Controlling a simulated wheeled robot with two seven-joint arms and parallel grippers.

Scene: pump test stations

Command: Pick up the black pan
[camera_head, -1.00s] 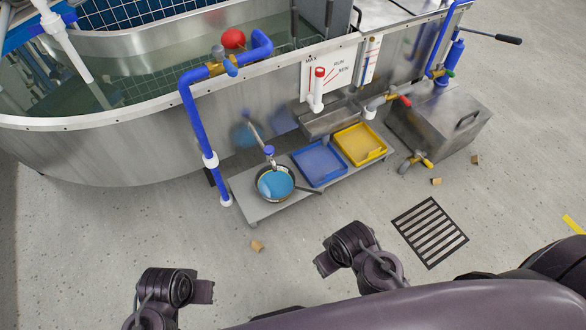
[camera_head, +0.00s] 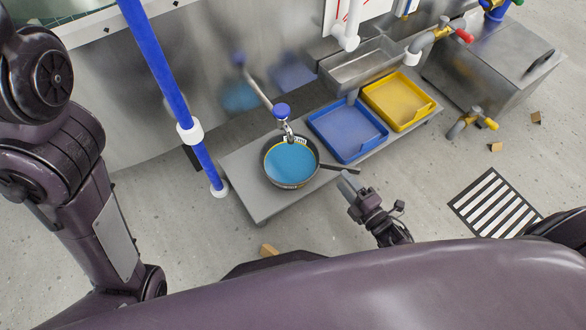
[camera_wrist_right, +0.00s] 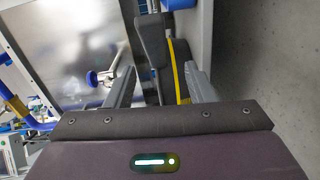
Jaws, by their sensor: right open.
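The black pan (camera_head: 267,172) sits on a low grey bench in the head view, with a blue surface inside it. Its dark handle (camera_head: 338,167) points right. My right gripper (camera_head: 347,184) is open, just beyond the handle's end and close to it; the head view does not show if they touch. In the right wrist view, a dark handle-like part (camera_wrist_right: 152,42) shows ahead, between the two open fingers (camera_wrist_right: 160,88). My left arm fills the left side of the head view, its gripper out of sight.
A tap with a blue knob (camera_head: 281,110) stands at the pan's far side. A blue tray (camera_head: 345,158) and a yellow tray (camera_head: 399,125) lie right of the pan. A blue upright pipe (camera_head: 160,70) stands left. Small wooden blocks (camera_head: 269,250) and a floor grate (camera_head: 494,203) lie nearby.

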